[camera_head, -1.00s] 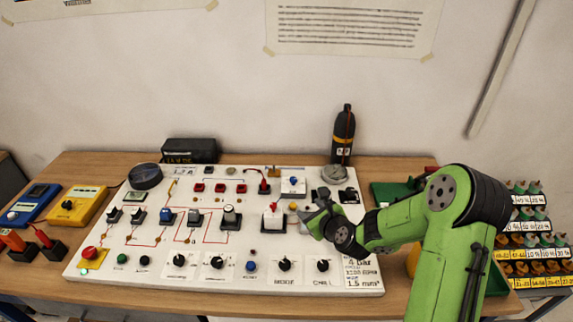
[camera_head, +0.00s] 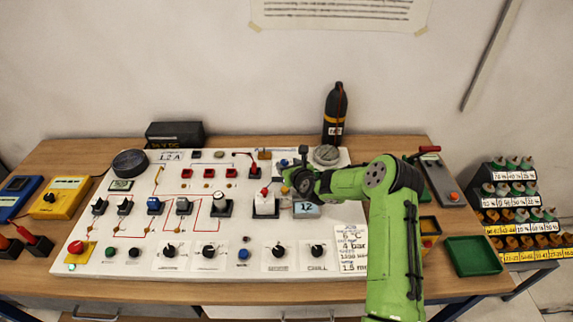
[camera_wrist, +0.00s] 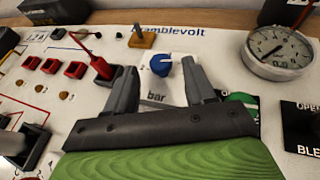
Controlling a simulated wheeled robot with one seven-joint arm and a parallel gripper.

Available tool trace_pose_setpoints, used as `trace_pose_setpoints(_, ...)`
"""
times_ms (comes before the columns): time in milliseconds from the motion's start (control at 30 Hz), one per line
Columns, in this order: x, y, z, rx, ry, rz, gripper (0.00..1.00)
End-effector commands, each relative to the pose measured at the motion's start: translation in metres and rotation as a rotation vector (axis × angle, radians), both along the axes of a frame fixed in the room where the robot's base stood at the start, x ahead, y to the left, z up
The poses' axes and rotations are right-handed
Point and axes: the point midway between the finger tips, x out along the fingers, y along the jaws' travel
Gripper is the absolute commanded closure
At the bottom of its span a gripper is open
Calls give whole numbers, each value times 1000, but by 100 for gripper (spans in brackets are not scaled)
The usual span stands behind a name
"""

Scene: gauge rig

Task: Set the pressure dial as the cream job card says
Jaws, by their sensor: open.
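The pressure dial (camera_wrist: 160,65) is a blue knob with a white pointer mark on a white plate marked "bar"; part of the plate is hidden behind my gripper. In the wrist view my gripper (camera_wrist: 159,68) is open, with one finger on each side of the knob's lower part in the picture; I cannot tell whether they touch it. In the head view my gripper (camera_head: 297,170) is over the board's upper right, partly covering the dial. The pale job card (camera_head: 351,250) at the board's lower right shows "4 bar" among other lines.
A round gauge (camera_wrist: 277,50) stands right of the dial, its needle low on the scale. A red lever (camera_wrist: 92,57) is to the left and a brass post (camera_wrist: 141,38) behind. A green button (camera_wrist: 241,98) is close by the right finger. A dark bottle (camera_head: 335,115) stands behind the board.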

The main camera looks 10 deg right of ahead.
Motion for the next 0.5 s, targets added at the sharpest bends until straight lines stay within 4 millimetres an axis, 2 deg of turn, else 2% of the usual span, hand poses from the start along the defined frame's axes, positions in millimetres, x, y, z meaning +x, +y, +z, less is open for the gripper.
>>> trace_pose_setpoints(100,15,2,-6,-1,-1,-1,46)
trace_pose_setpoints(200,20,3,-9,0,0,0,46)
trace_pose_setpoints(467,21,3,-9,-1,0,0,46)
trace_pose_setpoints(500,21,3,-9,-1,0,0,52)
